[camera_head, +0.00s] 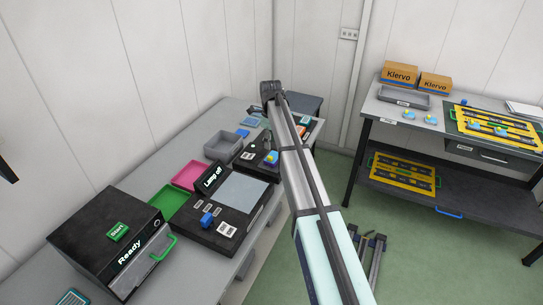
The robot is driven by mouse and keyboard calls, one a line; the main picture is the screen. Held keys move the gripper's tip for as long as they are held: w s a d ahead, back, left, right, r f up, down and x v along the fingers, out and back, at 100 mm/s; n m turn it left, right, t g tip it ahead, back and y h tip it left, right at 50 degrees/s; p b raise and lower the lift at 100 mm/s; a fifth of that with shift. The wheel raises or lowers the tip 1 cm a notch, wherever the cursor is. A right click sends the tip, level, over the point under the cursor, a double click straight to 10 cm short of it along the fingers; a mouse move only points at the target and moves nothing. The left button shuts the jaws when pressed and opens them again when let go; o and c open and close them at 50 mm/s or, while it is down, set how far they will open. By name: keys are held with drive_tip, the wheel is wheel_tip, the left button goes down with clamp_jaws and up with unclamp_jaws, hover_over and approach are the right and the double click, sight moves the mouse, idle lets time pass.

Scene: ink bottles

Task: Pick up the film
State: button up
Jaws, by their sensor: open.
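I cannot tell for sure which thing is the film. Flat sheet-like things on the left bench are a pink tray or sheet (189,177), a green one (170,204) and a pale grey-blue panel (243,188) on top of the black unit labelled "Lamp off" (211,179). My arm reaches up from the bottom across the middle. Its dark far end, which looks like my gripper (271,91), is raised above the back of the left bench, apart from these sheets. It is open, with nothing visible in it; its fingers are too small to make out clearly.
A black box marked "Ready" (108,238) with a green handle stands at the front left. A grey bin (223,146) stands behind the pink sheet. At right, a table holds cartons (398,74), a grey tray (404,97) and a yellow-edged panel (497,126). Green floor lies between.

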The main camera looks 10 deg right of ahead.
sight(270, 157)
wheel_tip(270, 157, down, 2)
drive_tip(key=shift+f, duration=0.1)
drive_tip(key=shift+a+f+p, duration=0.2)
drive_tip(key=shift+f+p, duration=1.3)
drive_tip(key=shift+f, duration=1.15)
drive_tip(key=c, duration=0.8)
